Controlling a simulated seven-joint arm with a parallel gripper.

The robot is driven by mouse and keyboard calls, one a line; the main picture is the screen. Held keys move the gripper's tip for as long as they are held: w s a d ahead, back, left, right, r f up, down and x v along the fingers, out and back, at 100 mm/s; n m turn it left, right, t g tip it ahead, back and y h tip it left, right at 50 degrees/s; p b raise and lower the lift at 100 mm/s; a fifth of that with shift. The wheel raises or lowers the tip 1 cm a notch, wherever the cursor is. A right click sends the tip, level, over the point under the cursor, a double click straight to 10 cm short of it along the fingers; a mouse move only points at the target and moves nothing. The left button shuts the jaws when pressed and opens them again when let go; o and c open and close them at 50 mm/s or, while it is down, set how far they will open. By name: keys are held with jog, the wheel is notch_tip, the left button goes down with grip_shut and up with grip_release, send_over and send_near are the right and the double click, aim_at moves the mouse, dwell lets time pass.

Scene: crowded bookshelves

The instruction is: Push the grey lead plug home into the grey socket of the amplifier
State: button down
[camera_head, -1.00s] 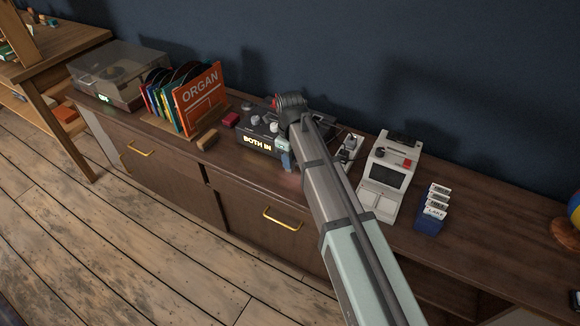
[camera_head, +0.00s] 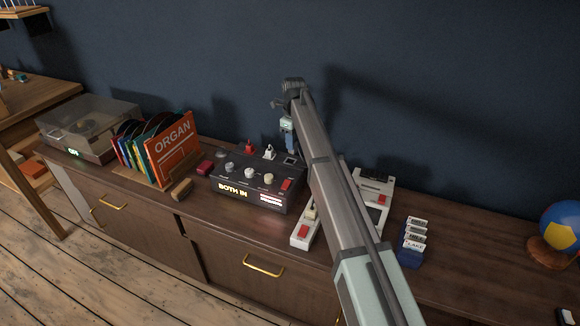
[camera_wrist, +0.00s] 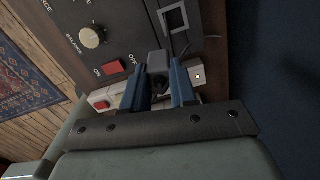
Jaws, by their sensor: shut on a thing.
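The amplifier (camera_head: 228,196) is a dark box with knobs, a red switch and a lit "BOTH IN" display. A red plug (camera_head: 249,147) and a white plug (camera_head: 269,152) stand at its back. The grey socket (camera_head: 291,160) is a square frame at the back right of its top; the wrist view shows it empty (camera_wrist: 174,18). My gripper (camera_head: 290,147) is above the socket, blue fingers pointing down. In the wrist view my gripper (camera_wrist: 160,85) is shut on the grey lead plug (camera_wrist: 157,62), which is apart from the socket, a little to its lower left in the picture.
A white power strip (camera_head: 302,237) with a red switch lies right of the amplifier. A pale machine (camera_head: 378,187) and a blue card box (camera_head: 410,257) stand further right. Records in a rack (camera_head: 172,150) and a small red box (camera_head: 205,167) are left. The wall is close behind.

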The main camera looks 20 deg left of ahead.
jog(key=w+a+n, duration=0.1)
jog(key=w+a, duration=0.2)
jog(key=w, duration=0.1)
jog(key=shift+n, duration=0.4)
jog(key=shift+s+d+f, duration=0.1)
jog(key=shift+f, duration=2.2)
jog(key=shift+s+d+f, duration=0.1)
jog(key=shift+f, duration=2.2)
jog(key=shift+f, duration=0.1)
jog(key=c, duration=0.9)
grip_release()
notch_tip(320, 180, up, 12)
